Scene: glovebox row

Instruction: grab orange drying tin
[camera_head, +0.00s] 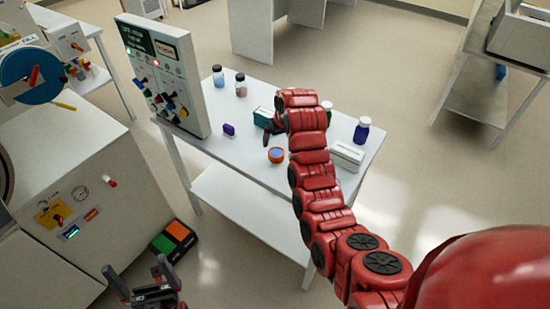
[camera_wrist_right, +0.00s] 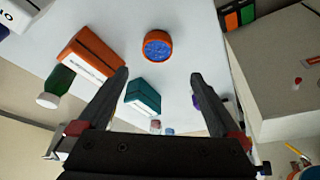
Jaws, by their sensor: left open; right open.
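The orange drying tin (camera_head: 276,155), a small round tin with blue contents, stands on the white table. In the right wrist view the tin (camera_wrist_right: 157,45) lies beyond the fingertips, roughly centred between them and not touching them. My right gripper (camera_wrist_right: 160,75) is open and empty above the table; in the head view its dark fingers (camera_head: 268,132) show only partly beside the red arm. My left gripper (camera_head: 142,284) is open and empty at the lower left, away from the table.
A teal box (camera_wrist_right: 143,97) and an orange box (camera_wrist_right: 88,58) lie near the tin, with a purple item (camera_head: 229,129) to its left. A white box (camera_head: 346,155) and blue bottle (camera_head: 361,130) stand right. A tall control panel (camera_head: 165,75) edges the table's left.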

